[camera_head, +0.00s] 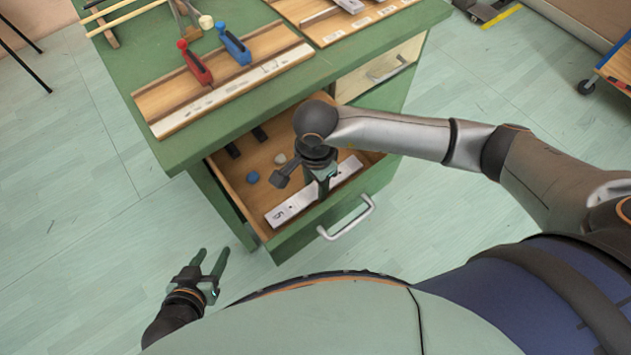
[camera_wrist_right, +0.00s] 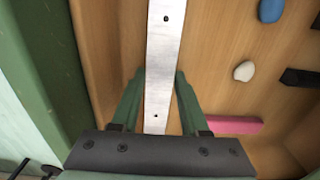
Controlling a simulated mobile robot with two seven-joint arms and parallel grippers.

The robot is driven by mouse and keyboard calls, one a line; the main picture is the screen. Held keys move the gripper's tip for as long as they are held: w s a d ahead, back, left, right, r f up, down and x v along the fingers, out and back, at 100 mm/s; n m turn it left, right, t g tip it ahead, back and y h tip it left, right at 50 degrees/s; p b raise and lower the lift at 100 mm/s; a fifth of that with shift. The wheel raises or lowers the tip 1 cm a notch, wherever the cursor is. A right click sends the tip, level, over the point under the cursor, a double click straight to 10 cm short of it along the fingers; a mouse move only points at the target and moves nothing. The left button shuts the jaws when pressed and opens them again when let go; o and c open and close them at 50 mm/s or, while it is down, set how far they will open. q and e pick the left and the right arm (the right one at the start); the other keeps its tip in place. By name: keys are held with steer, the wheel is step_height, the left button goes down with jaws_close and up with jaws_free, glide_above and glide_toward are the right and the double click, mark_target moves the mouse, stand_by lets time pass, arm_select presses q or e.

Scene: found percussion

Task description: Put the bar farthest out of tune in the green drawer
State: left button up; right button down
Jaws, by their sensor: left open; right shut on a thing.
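The green drawer (camera_head: 288,238) is open at the front of the green bench. A long silver metal bar (camera_head: 290,210) with a marking at its left end is inside it, along the front wall. My right gripper (camera_head: 322,192) reaches down into the drawer and is shut on this bar. In the right wrist view the bar (camera_wrist_right: 164,40) runs between the two green fingers (camera_wrist_right: 160,85), with a small hole on each visible stretch. I cannot tell whether it touches the drawer floor. My left gripper (camera_head: 213,264) is open and empty, outside the drawer at lower left.
The drawer also holds a blue piece (camera_wrist_right: 271,9), a whitish piece (camera_wrist_right: 245,71), a black piece (camera_wrist_right: 300,77) and a pink strip (camera_wrist_right: 232,125). On the bench top are a wooden rack (camera_head: 220,92), a red clamp-like tool (camera_head: 195,64) and a blue one (camera_head: 234,46).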

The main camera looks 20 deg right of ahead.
steer(key=shift+f, duration=0.15)
steer(key=shift+c, duration=1.7)
jaws_free()
